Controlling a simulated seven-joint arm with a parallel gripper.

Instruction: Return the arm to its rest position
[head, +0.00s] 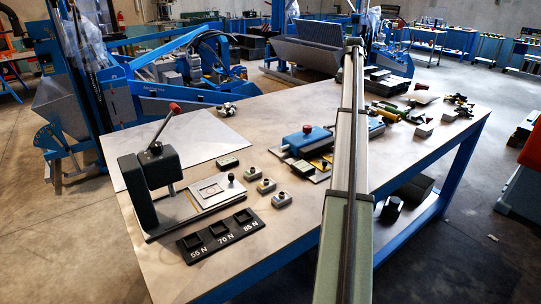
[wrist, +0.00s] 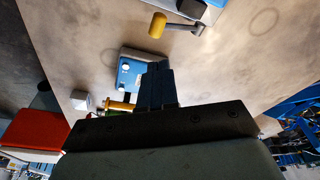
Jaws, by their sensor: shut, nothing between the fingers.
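My gripper (wrist: 158,72) shows in the wrist view as two dark fingers held together, with nothing between them. It is above the tabletop, and its fingertips overlap the view of a blue box with white knobs (wrist: 128,72). I cannot tell its height, but no contact shows. In the head view my long grey-green arm (head: 347,215) reaches from the bottom edge up across the right half of the table. Its far end is near the table's back edge, and I cannot make out the fingers there.
The worktable (head: 250,250) holds a black lever press (head: 147,185), a slotted tray marked 55 N, 70 N, 85 N (head: 222,234), small weights and a blue-topped device (head: 307,140). A yellow-knobbed handle (wrist: 157,25) and pale block (wrist: 83,100) lie near the gripper.

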